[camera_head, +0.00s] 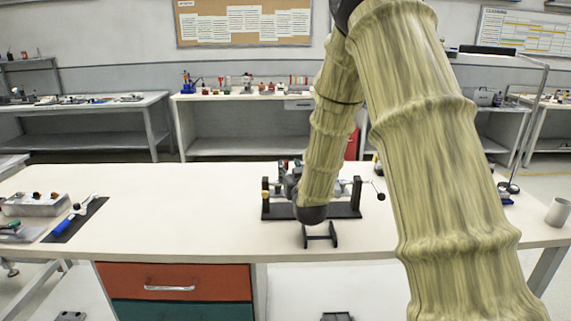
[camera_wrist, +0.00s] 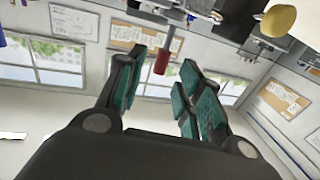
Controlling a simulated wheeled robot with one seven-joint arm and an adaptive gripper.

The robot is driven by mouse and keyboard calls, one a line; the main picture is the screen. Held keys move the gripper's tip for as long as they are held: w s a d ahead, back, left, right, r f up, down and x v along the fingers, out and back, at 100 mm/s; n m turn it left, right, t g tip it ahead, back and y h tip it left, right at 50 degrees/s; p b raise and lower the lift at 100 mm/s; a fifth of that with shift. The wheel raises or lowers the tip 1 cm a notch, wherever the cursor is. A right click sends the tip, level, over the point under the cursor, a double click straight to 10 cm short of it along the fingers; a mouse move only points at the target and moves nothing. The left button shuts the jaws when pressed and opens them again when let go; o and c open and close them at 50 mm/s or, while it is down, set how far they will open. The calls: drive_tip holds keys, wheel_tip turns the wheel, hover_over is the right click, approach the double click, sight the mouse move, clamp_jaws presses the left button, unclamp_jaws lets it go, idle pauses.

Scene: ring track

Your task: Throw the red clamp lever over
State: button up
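In the wrist view the red clamp lever (camera_wrist: 162,62) shows as a red cylindrical grip on a thin grey rod, hanging down from the top of the picture. My gripper (camera_wrist: 165,76) is open, with teal finger pads to the left and right of the red grip in the picture. No pad visibly touches it; how deep it lies between the fingers is hard to tell. In the head view a black fixture (camera_head: 341,210) stands on the white bench. My arm covers its middle, and I cannot make out the red lever there.
A small black stand (camera_head: 320,238) is in front of the fixture. A black ball knob (camera_head: 381,197) sticks out at its right. A yellow knob (camera_wrist: 278,20) shows in the wrist view. The white bench (camera_head: 180,200) is clear left of the fixture; a cup (camera_head: 558,212) stands far right.

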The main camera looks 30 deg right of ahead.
sight(287, 165)
drive_tip(key=shift+x, duration=2.3)
clamp_jaws()
